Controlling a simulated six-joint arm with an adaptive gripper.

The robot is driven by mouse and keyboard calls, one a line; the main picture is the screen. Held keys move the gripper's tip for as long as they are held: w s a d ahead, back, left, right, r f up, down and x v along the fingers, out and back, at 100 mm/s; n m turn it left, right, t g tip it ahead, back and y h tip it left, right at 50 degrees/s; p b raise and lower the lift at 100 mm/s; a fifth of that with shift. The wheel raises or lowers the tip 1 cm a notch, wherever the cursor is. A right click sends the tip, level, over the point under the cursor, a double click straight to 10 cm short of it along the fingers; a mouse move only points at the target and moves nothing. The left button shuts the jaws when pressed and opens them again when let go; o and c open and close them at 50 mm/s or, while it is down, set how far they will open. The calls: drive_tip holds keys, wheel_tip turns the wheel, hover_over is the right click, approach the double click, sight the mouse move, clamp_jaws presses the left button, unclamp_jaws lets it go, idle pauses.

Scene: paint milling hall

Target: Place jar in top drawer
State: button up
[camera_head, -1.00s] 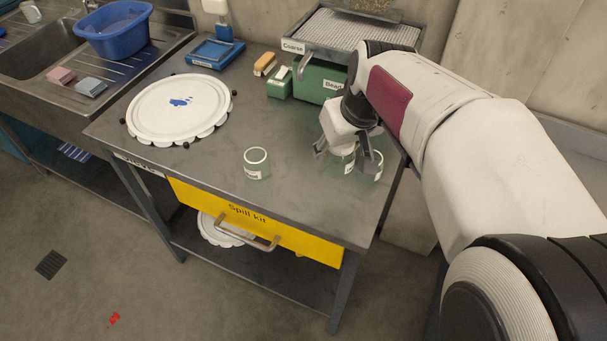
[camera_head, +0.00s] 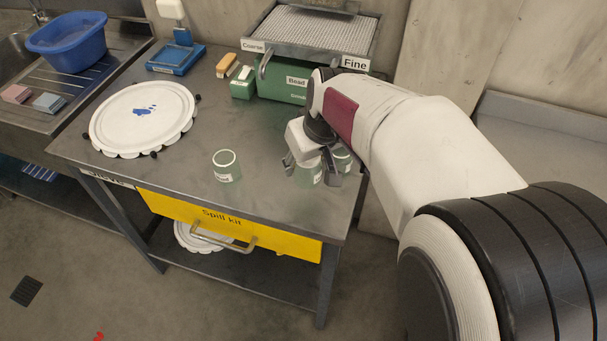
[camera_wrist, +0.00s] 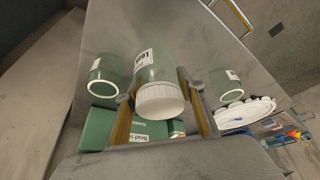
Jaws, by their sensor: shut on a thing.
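My gripper (camera_head: 311,172) is shut on a green-tinted glass jar (camera_head: 308,172) over the right part of the table. In the wrist view the held jar (camera_wrist: 157,67) shows a white ribbed lid and a label, between my fingers (camera_wrist: 160,88). I cannot tell if its base touches the tabletop. A second jar (camera_head: 342,158) stands close behind my gripper, partly hidden. A third jar (camera_head: 226,168) stands alone to the left. Both also show in the wrist view, at left (camera_wrist: 101,82) and right (camera_wrist: 229,88). The yellow drawer (camera_head: 185,211), marked "Spill kit", looks shut under the tabletop.
A round white scalloped lid (camera_head: 120,125) lies on the table's left (camera_head: 190,150). A green box (camera_head: 280,90) with a screen tray (camera_head: 320,35), a small green block (camera_head: 242,88) and a blue scale (camera_head: 175,60) stand behind. The front-middle tabletop is clear.

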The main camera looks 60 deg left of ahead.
sight(314, 160)
drive_tip(key=shift+f, duration=2.5)
drive_tip(key=shift+f, duration=0.15)
drive_tip(key=o, duration=1.2)
drive_tip(key=shift+v, duration=6.15)
drive_tip(key=shift+a, duration=0.1)
